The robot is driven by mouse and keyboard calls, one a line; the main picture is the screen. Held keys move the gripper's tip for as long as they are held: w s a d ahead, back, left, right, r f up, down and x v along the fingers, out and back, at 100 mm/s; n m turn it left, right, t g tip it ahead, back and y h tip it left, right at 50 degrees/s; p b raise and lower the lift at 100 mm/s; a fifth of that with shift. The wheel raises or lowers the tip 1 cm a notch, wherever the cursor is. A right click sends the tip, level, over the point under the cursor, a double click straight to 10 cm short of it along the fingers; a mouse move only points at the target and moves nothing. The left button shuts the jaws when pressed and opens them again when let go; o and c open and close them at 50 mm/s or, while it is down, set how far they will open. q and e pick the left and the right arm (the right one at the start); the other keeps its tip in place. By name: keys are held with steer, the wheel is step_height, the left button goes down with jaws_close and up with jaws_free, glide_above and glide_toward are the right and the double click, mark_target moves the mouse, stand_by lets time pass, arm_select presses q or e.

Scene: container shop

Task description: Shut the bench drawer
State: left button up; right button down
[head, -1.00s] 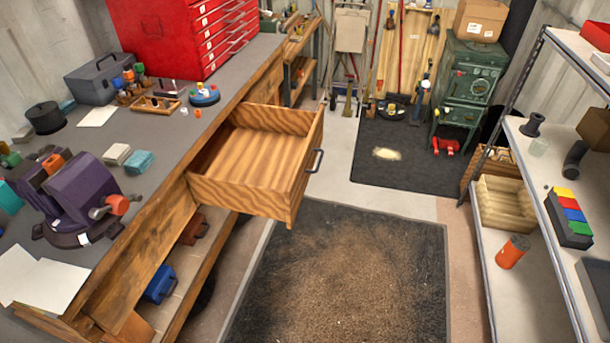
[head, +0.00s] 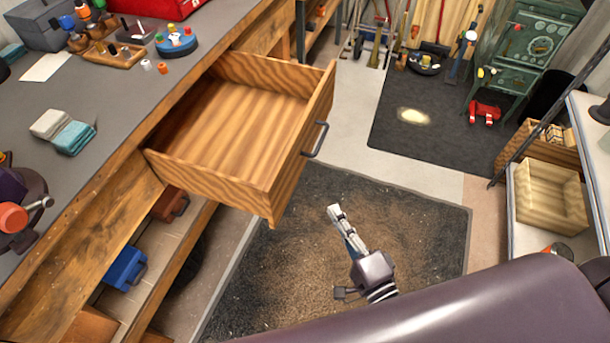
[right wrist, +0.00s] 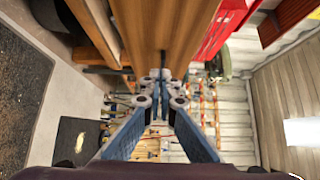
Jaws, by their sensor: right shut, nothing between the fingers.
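The bench drawer (head: 225,185) is made of striped light wood and stands pulled out of the workbench (head: 125,225). Its inside is empty. Its dark bar handle (head: 316,140) is on the front panel facing right. My right gripper (head: 336,212) is shut and empty, right of the drawer's near front corner and apart from it in the head view. In the right wrist view its fingers (right wrist: 160,78) come together before a wooden surface (right wrist: 160,35); I cannot tell whether they touch it. My left gripper is not in view.
A dark mat (head: 285,270) covers the floor before the drawer. A metal shelf (head: 590,130) with a wooden crate (head: 550,196) stands at right. A green stove (head: 535,45) is at the back. A blue box (head: 122,268) sits on the bench's lower shelf.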

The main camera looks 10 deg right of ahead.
steer(key=w+a, duration=0.1)
steer(key=w, duration=0.2)
steer(key=w+a+b, duration=0.1)
steer(key=w+a, duration=0.1)
steer(key=w, duration=0.2)
steer(key=w+a+b, duration=0.1)
steer(key=w, duration=0.3)
steer(key=shift+a, duration=0.3)
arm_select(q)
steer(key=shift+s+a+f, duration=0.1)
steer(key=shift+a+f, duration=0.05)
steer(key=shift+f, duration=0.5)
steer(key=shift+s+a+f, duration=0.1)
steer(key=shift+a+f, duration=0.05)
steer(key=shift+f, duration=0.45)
arm_select(e)
steer(key=shift+w+a+r, duration=0.1)
steer(key=shift+w+a, duration=0.2)
steer(key=shift+a, duration=0.05)
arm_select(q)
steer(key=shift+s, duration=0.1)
